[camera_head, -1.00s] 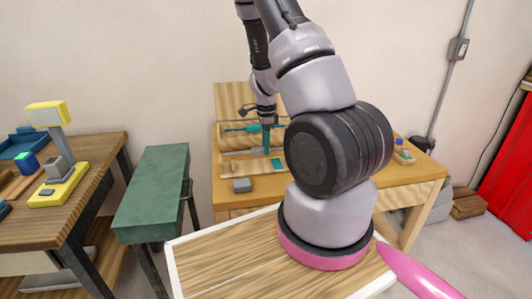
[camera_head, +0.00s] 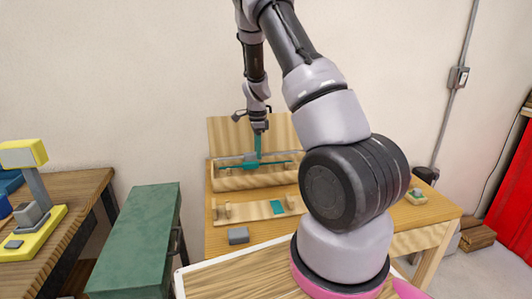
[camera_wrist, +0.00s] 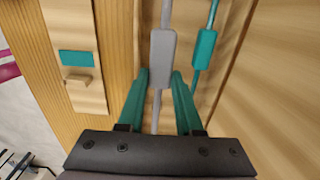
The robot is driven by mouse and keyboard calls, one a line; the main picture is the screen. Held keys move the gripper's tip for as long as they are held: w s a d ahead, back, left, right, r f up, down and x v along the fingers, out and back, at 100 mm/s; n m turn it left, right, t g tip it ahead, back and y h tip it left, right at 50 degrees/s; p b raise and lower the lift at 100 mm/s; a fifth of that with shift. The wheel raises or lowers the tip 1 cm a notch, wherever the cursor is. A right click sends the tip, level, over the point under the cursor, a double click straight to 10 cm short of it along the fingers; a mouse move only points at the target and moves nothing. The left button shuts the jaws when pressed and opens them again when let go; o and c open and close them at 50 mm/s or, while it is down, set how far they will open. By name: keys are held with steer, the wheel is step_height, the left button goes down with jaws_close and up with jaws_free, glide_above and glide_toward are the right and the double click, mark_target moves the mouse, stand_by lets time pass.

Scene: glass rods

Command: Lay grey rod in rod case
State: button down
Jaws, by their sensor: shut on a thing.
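My gripper (camera_head: 258,158) points down over the wooden rod case (camera_head: 255,182) and is shut on the grey rod (camera_wrist: 162,60). In the wrist view its teal fingers (camera_wrist: 160,80) stand on either side of the rod, near its thick middle grip. The teal rod (camera_wrist: 205,48) lies beside the grey one, to its right and roughly parallel, inside the case. The case lid (camera_head: 228,132) stands open behind. I cannot tell whether the grey rod touches the case floor. Its near end is hidden by my gripper.
A wooden rack (camera_head: 240,211) with a teal patch lies bare in front of the case; it shows at left in the wrist view (camera_wrist: 85,95). A small grey block (camera_head: 238,235) sits near the table's front edge. A green cabinet (camera_head: 140,235) stands left.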

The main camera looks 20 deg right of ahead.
steer(key=shift+w+d+f, duration=0.15)
steer(key=shift+w+f, duration=0.05)
steer(key=shift+f, duration=3.45)
steer(key=shift+r, duration=0.1)
steer(key=shift+r, duration=0.55)
steer(key=shift+f, duration=1)
steer(key=c, duration=0.5)
jaws_free()
